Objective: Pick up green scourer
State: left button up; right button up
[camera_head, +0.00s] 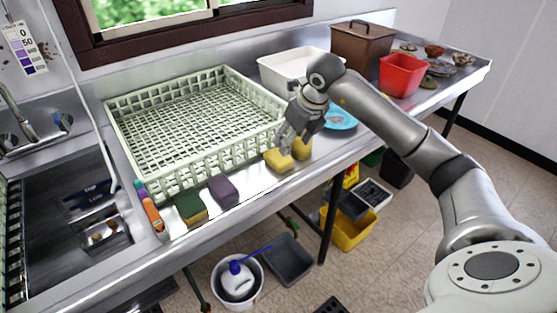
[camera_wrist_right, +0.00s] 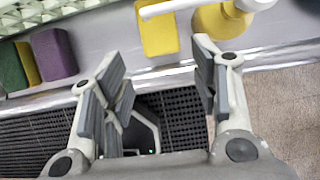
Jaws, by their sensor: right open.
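The green scourer (camera_head: 189,206) is a sponge with a dark green face and a yellow body. It lies near the front edge of the steel counter, left of a purple sponge (camera_head: 223,190). In the right wrist view the green scourer (camera_wrist_right: 14,66) is at the left edge, partly cut off, next to the purple sponge (camera_wrist_right: 54,54). My right gripper (camera_head: 291,140) is over the counter's front edge by the yellow sponges, right of the scourer and apart from it. Its fingers (camera_wrist_right: 160,75) are open with nothing gripped. My left gripper is not in view.
A yellow sponge (camera_head: 277,160) and another yellow item (camera_head: 301,149) are beside my right gripper. A pale dish rack (camera_head: 196,171) stands behind the sponges. Colored bottles (camera_head: 151,212) and the sink (camera_head: 70,230) are to the left.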

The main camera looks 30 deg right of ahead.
aim_at(281, 158)
jog(key=x, duration=0.4)
jog(key=shift+w+a+f+p, duration=0.1)
jog(key=shift+w+f+p, duration=0.05)
jog(key=shift+f+p, duration=0.2)
jog(key=x, duration=0.2)
jog(key=p+x, duration=0.1)
jog(key=x, duration=0.1)
jog(key=shift+w+f+p, duration=0.15)
jog(key=shift+w+p, duration=0.15)
jog(key=shift+w, duration=0.25)
jog(key=shift+w+f, duration=0.15)
jog(key=shift+f, duration=0.2)
jog(key=shift+c, duration=0.2)
jog(key=c, duration=0.4)
jog(key=shift+r, duration=0.15)
jog(key=shift+c, duration=0.2)
